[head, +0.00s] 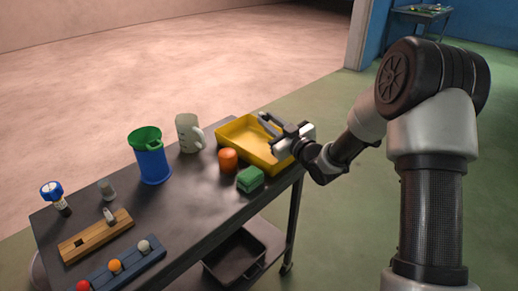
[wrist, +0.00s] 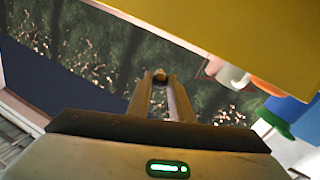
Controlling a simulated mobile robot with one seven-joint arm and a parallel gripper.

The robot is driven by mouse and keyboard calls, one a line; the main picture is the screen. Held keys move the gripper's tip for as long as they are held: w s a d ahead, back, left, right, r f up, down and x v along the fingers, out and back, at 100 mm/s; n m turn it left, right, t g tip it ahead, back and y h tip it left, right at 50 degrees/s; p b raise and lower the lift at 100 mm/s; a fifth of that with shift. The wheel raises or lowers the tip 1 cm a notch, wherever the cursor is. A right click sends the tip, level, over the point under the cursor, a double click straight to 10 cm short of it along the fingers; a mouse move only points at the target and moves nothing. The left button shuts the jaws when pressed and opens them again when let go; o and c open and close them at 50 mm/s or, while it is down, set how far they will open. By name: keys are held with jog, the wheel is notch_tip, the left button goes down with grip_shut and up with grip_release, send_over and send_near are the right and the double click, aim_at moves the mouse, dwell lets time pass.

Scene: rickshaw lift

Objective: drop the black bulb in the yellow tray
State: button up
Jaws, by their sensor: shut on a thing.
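The yellow tray (head: 228,131) lies at the far right end of the dark table, and its yellow surface (wrist: 240,35) fills the upper right of the wrist view. My gripper (head: 266,119) is over the tray in the head view, with its fingers pointing left. In the wrist view my gripper (wrist: 160,82) has its fingers nearly together around a small dark rounded thing (wrist: 159,75) at the tips. I take it for the black bulb; most of it is hidden by the fingers. I cannot tell its height above the tray floor.
An orange cylinder (head: 228,160) and a green block (head: 250,179) stand just in front of the tray. A pale mug (head: 187,133) and a blue bin (head: 152,163) with a green top stand to its left. A wooden block (head: 95,236) and a blue rack (head: 125,268) lie further left.

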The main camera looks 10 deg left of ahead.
jog(key=shift+f, duration=0.5)
jog(key=o, duration=0.8)
jog(key=shift+o, duration=0.2)
jog(key=shift+s+d, duration=0.1)
jog(key=p+v, duration=0.1)
jog(key=v, duration=1.6)
jog(key=shift+p, duration=0.35)
